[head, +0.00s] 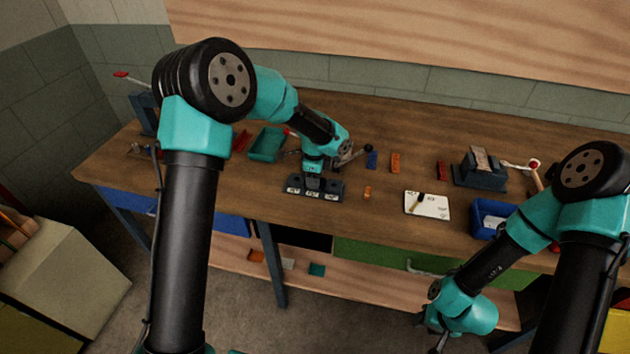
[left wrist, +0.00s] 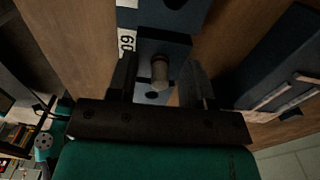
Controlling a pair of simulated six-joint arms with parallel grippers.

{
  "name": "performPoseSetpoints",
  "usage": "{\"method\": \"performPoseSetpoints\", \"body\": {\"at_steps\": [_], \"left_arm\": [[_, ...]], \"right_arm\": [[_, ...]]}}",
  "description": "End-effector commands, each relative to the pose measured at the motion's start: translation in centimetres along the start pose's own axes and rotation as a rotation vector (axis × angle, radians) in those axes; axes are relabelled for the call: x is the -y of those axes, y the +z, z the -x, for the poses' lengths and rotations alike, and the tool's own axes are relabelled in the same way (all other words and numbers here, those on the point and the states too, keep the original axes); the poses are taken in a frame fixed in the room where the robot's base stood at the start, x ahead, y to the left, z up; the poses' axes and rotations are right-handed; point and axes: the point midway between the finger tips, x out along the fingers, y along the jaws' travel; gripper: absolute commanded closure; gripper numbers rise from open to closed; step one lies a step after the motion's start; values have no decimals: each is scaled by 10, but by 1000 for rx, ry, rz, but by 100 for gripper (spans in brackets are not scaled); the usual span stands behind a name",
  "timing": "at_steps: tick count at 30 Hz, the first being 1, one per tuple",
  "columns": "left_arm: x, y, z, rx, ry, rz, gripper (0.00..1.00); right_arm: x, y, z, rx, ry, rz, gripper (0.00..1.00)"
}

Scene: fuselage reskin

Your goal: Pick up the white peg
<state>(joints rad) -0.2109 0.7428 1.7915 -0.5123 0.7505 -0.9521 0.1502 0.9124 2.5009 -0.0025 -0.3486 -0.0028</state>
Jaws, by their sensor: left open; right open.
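A pale, greyish-white peg (left wrist: 160,74) shows in the left wrist view, at a dark blue-grey block (left wrist: 166,18) with white number labels. In the head view this block (head: 327,197) lies near the table's front edge, and the peg is hidden behind my left arm. My left gripper (head: 313,180) points down over the block. Its open fingers show on either side of the peg in the left wrist view, with gaps between; I see no clear contact. My right gripper (head: 436,338) is low in front of the table, open and far from the peg.
A teal bin (head: 266,144) is left of the block. A white board (head: 427,205), a dark vise-like fixture (head: 480,170) and a blue bin (head: 488,218) stand further right. Bare wood lies between them.

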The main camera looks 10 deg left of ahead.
Motion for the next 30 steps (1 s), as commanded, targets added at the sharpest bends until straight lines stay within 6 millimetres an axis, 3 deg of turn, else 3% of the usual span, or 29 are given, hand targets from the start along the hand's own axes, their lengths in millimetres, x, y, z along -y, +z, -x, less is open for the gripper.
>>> {"method": "performPoseSetpoints", "body": {"at_steps": [11,25,30], "left_arm": [[0,0,0,0,0,0,54],[0,0,0,0,0,0,99],[0,0,0,0,0,0,100]], "right_arm": [[0,0,0,0,0,0,57],[0,0,0,0,0,0,57],[0,0,0,0,0,0,57]]}}
